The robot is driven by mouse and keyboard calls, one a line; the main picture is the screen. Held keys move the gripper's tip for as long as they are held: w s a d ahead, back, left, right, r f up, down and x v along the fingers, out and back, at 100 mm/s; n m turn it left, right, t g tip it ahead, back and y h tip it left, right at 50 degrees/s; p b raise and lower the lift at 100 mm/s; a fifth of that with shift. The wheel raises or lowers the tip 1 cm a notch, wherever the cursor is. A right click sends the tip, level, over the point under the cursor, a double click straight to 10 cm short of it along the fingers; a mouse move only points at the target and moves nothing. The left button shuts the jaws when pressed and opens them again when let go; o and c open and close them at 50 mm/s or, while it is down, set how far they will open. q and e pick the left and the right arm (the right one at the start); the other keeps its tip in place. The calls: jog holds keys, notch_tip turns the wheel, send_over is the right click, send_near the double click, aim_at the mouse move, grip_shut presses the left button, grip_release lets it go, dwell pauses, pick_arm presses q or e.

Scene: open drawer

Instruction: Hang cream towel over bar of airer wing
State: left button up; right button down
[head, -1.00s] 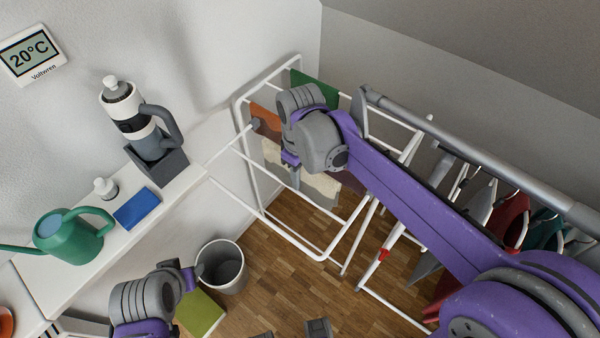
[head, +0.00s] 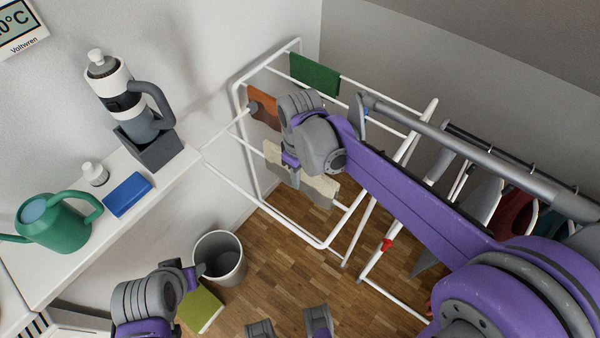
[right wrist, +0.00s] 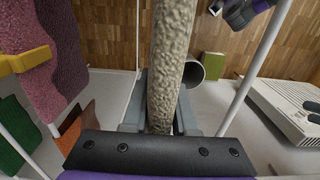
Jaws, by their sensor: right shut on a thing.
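The cream towel (head: 320,187) is at the airer wing in the head view, showing on both sides of my right gripper (head: 292,172). That gripper is shut on it. In the right wrist view the towel (right wrist: 172,55) appears nearly edge-on between the fingers, running away from the camera. The airer wing (head: 285,235) is a white frame with thin bars. One bar lines up closely with the towel, but I cannot tell whether the towel rests on it. My left gripper (head: 192,275) is low at the left, near the bin; its finger opening is unclear.
A green cloth (head: 314,75) and an orange cloth (head: 263,107) hang on the wing. A purple cloth (right wrist: 50,50) with a yellow clip (right wrist: 25,60) is close by the right gripper. The grey bin (head: 219,258) stands on the floor. The shelf (head: 70,262) is at left.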

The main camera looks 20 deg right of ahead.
aim_at(300, 189)
jog(key=shift+f+b, duration=1.95)
jog(key=shift+f, duration=1.3)
jog(key=c, duration=0.6)
grip_release()
jog(key=shift+r, duration=0.15)
notch_tip(300, 189, up, 11)
jog(key=shift+f+p, duration=0.2)
jog(key=shift+p, duration=0.65)
jog(key=shift+f, duration=0.1)
